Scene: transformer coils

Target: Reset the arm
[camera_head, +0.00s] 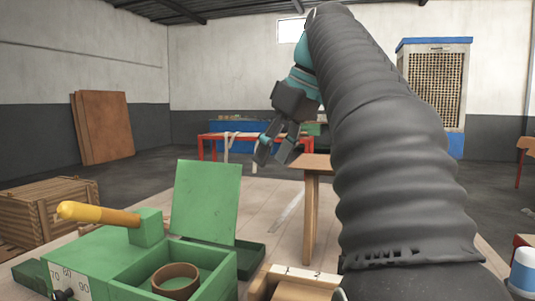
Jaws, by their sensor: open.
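My gripper (276,150) hangs near the middle of the head view, with its fingers pointing down and a little left. Its two fingers are apart and nothing shows between them. My arm, in a dark ribbed sleeve, rises at the right and bends over at the top. The gripper is in the air beyond the green machine, apart from everything I can see.
A green machine (135,259) with a yellow handle (97,214) stands at front left, with a brown ring (176,281) in its box. A wooden stand (310,205) is near the gripper. Wooden crates (45,207) are at left, an air cooler (437,90) at back right.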

